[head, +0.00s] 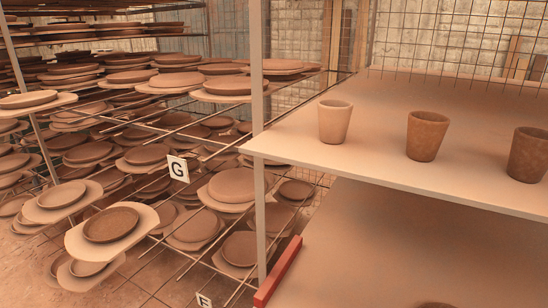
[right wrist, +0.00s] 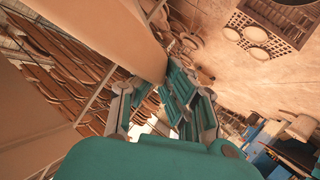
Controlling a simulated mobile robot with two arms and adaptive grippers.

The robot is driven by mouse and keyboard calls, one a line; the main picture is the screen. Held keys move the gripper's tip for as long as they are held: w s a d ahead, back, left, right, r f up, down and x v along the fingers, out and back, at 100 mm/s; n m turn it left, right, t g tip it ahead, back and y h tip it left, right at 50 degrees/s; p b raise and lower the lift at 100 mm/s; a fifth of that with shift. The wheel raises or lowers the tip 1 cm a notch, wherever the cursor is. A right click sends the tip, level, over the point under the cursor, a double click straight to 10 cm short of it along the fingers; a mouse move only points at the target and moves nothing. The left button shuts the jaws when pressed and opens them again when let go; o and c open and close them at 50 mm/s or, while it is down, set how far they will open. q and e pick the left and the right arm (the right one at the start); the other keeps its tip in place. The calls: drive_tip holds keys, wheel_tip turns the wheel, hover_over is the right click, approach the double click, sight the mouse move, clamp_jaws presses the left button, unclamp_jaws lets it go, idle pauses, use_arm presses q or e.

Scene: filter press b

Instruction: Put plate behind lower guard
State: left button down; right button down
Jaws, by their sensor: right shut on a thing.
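The lower guard (head: 278,273) is a red bar along the left edge of the lower shelf, beside the grey upright, in the head view. My right gripper (right wrist: 163,92) has teal fingers and shows only in the right wrist view. It is shut on a brown, flat-sided thing (right wrist: 142,42), which reaches from the fingertips to the top edge of the picture. I take it for the plate, but its round outline cannot be made out. My left gripper is in neither view.
The lower shelf (head: 400,245) looks bare except for a brown rim (head: 437,305) at the bottom edge. Several clay cups stand on the upper shelf (head: 290,148). Racks of clay plates on boards, with a G sign (head: 178,169), fill the left.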

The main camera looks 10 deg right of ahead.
drive_tip(key=w+r+m+h, duration=0.1)
drive_tip(key=w+r, duration=0.1)
drive_tip(key=w, duration=0.1)
drive_tip(key=w+a+r+m+t, duration=0.1)
drive_tip(key=w+r, duration=0.1)
drive_tip(key=w, duration=0.2)
drive_tip(key=w+a+r+h, duration=0.1)
drive_tip(key=w+r, duration=0.2)
drive_tip(key=w, duration=0.1)
drive_tip(key=shift+w+m+t+h, duration=0.15)
drive_tip(key=shift+m+t+h, duration=0.15)
drive_tip(key=shift+m, duration=0.1)
drive_tip(key=w+r+m+h, duration=0.3)
drive_tip(key=w+r+h, duration=0.1)
drive_tip(key=r, duration=0.3)
drive_tip(key=shift+w+d+r, duration=0.35)
drive_tip(key=shift+w+r, duration=0.05)
drive_tip(key=shift+w, duration=0.25)
drive_tip(key=shift+f, duration=0.1)
